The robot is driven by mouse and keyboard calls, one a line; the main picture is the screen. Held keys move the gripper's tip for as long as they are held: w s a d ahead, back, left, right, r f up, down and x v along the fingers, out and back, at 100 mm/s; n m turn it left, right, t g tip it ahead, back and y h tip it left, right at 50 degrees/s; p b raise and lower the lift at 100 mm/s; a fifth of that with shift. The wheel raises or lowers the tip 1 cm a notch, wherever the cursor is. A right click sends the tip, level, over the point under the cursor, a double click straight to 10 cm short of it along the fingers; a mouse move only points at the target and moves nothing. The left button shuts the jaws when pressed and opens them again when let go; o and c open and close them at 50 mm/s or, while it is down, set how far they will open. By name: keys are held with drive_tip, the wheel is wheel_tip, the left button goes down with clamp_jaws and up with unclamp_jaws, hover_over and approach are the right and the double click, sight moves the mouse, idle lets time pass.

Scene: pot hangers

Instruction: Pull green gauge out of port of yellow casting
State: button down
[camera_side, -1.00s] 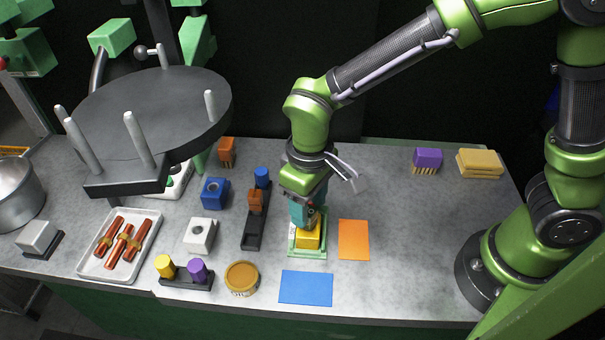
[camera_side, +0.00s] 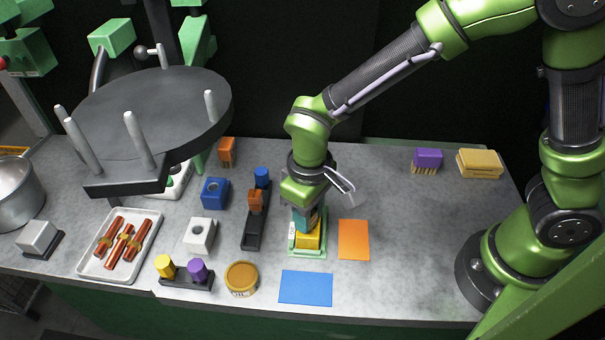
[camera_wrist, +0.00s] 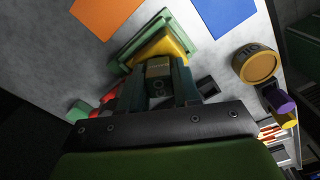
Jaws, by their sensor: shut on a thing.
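The yellow casting (camera_side: 308,240) stands in a pale green tray (camera_side: 293,250) near the front middle of the table. In the wrist view the casting (camera_wrist: 172,45) shows just beyond my fingers. My gripper (camera_side: 304,226) points down right over the casting, its teal fingers close to the casting's top. My gripper (camera_wrist: 158,70) is shut on the green gauge, which is mostly hidden between the fingers; only a dull greenish-grey block (camera_wrist: 158,72) shows there. The port is covered, so I cannot tell how deep the gauge sits.
An orange mat (camera_side: 354,240) lies right of the tray, a blue mat (camera_side: 306,288) in front. A round tin (camera_side: 241,278) and a black rack (camera_side: 252,230) stand to the left. Purple (camera_side: 428,159) and tan (camera_side: 480,163) blocks are at the back right. A dark disc with pegs (camera_side: 145,115) overhangs the left.

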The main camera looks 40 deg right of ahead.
drive_tip(key=shift+r, duration=0.85)
idle(0.7)
drive_tip(key=shift+r, duration=2.4)
